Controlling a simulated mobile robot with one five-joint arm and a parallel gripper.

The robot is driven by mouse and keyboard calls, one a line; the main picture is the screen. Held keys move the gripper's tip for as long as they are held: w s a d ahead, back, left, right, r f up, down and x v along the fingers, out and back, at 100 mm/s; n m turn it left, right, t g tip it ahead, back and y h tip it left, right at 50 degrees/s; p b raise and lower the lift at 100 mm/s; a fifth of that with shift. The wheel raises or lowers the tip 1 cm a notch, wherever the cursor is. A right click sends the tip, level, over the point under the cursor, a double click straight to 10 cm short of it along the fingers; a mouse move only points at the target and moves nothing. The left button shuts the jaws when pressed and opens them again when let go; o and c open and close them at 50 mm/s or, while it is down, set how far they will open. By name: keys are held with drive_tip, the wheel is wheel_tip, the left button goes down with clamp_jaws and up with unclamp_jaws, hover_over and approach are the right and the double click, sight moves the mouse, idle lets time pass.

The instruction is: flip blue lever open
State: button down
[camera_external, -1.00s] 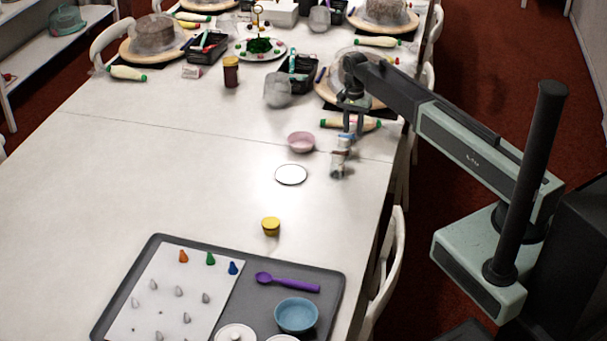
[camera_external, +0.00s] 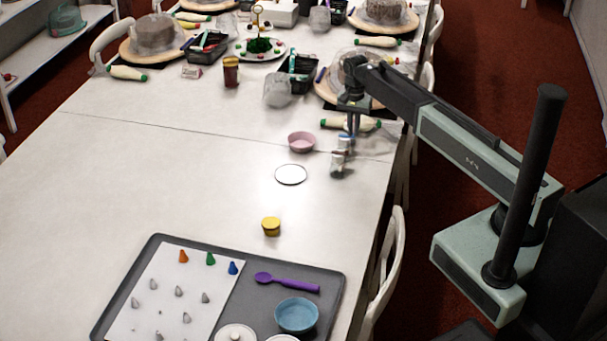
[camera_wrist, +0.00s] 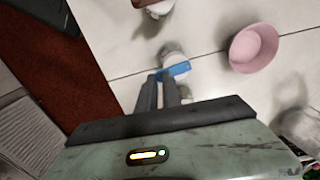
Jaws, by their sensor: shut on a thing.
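The blue lever (camera_wrist: 178,70) shows in the wrist view as a short blue bar at my fingertips, beside a small whitish, rounded part (camera_wrist: 171,50). My gripper (camera_wrist: 163,76) has its two dark fingers close together and shut on the blue lever; the fingers hide part of it. In the external view my gripper (camera_external: 347,138) points down at a small pale object (camera_external: 341,160) near the table's right edge. The lever itself is too small to make out there.
A pink bowl (camera_external: 301,142) stands just left of my gripper, with a white disc (camera_external: 291,174) nearer the camera. A grey tray (camera_external: 335,276) lies at the front. The table's left middle is clear.

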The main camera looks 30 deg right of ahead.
drive_tip(key=w+n, duration=0.6)
drive_tip(key=n, duration=1.1)
drive_tip(key=shift+a+n, duration=0.3)
drive_tip(key=shift+n, duration=0.1)
drive_tip(key=shift+w, duration=0.15)
drive_tip(key=c, duration=1.5)
unclamp_jaws()
